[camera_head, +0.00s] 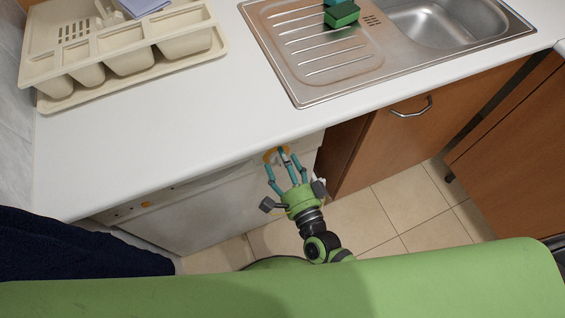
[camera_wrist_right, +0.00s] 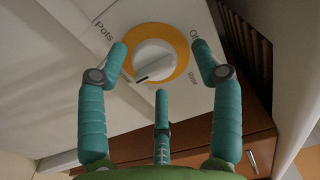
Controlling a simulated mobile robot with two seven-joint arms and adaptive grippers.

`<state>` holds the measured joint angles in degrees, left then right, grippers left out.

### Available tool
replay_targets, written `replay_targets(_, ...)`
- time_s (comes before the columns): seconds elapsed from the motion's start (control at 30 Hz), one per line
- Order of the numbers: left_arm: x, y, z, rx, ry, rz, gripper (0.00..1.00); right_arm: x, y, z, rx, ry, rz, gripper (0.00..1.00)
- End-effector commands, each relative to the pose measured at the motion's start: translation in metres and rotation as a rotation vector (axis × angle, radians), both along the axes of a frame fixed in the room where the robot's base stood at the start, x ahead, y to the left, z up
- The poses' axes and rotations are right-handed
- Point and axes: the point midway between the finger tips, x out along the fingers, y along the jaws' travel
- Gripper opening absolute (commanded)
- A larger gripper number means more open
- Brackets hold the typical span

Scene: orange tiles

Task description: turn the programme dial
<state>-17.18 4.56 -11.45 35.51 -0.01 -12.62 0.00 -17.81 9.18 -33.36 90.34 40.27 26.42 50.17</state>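The programme dial (camera_wrist_right: 154,60) is a white round knob with a dark pointer mark on an orange ring. It sits on the white front panel of an appliance under the counter, with printed words such as "Pots" and "Rinse" around it. In the head view only part of its orange ring (camera_head: 270,156) shows behind my fingers. My right gripper (camera_wrist_right: 161,66) is open, with teal fingers spread to the left, right and below the dial. I cannot tell whether any fingertip touches it. The right gripper also shows in the head view (camera_head: 284,158). My left gripper is not in view.
The white countertop (camera_head: 170,140) overhangs the appliance front (camera_head: 200,210). A steel sink (camera_head: 390,40) with a green block (camera_head: 341,14) and a beige cutlery tray (camera_head: 120,60) are on top. A wooden cabinet door (camera_head: 400,130) stands right of the appliance.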

Motion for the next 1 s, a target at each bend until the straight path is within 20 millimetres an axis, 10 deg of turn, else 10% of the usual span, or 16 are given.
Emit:
replay_targets(0.33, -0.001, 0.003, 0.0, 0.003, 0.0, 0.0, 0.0, -0.013, -0.002, -0.004, -0.003, 0.009, 0.005, 0.66)
replay_targets(1.0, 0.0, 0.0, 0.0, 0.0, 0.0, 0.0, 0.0, -0.114, -0.036, -0.002, 0.0, 0.004, 0.002, 0.66)
